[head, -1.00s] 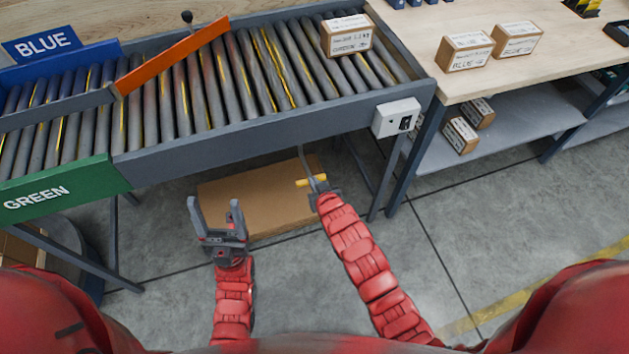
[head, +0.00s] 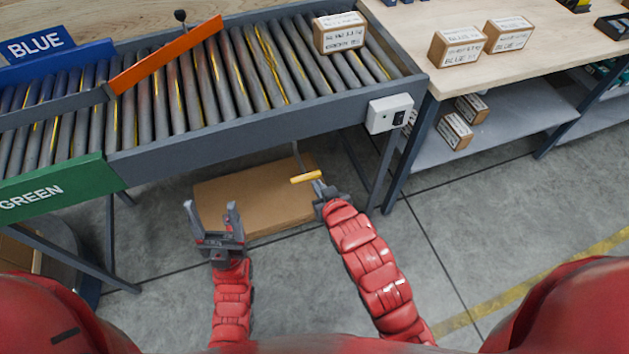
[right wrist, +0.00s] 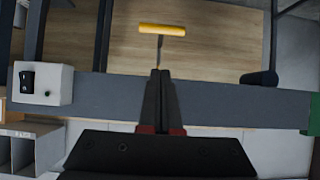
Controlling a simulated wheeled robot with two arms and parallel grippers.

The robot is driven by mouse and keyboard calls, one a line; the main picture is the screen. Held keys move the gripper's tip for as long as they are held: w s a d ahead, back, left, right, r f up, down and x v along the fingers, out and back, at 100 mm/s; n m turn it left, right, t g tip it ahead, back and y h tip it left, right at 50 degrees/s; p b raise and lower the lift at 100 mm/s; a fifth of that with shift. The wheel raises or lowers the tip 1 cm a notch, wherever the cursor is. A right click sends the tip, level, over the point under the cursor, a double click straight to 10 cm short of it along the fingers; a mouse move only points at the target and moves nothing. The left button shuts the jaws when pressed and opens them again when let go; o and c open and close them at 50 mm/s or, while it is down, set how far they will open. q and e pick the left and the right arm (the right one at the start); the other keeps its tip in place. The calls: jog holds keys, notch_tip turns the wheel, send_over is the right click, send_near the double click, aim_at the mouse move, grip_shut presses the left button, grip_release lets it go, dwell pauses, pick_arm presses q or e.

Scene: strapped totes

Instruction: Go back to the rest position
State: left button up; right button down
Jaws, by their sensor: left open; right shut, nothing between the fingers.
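My left gripper (head: 210,205) is open and empty, fingers pointing away from me, in front of the conveyor (head: 235,125). My right gripper (head: 320,186) is shut and empty, just right of and below a yellow T-shaped handle (head: 306,177) in the head view. The handle has a thin grey stem that runs up toward the conveyor's underside. In the right wrist view the shut fingers (right wrist: 160,75) point toward the yellow handle (right wrist: 162,30). The stem shows between handle and fingertips; whether they touch is unclear.
A labelled carton (head: 340,33) lies on the rollers. A switch box (head: 390,113) sits on the conveyor's front rail. A table (head: 410,20) with cartons stands at right. A flat brown board or box (head: 250,205) lies beneath the conveyor. Bare floor is open at right front.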

jog(key=shift+s+d+r, duration=0.15)
jog(key=shift+s+r, duration=0.25)
jog(key=shift+s, duration=0.2)
jog(key=shift+w, duration=0.1)
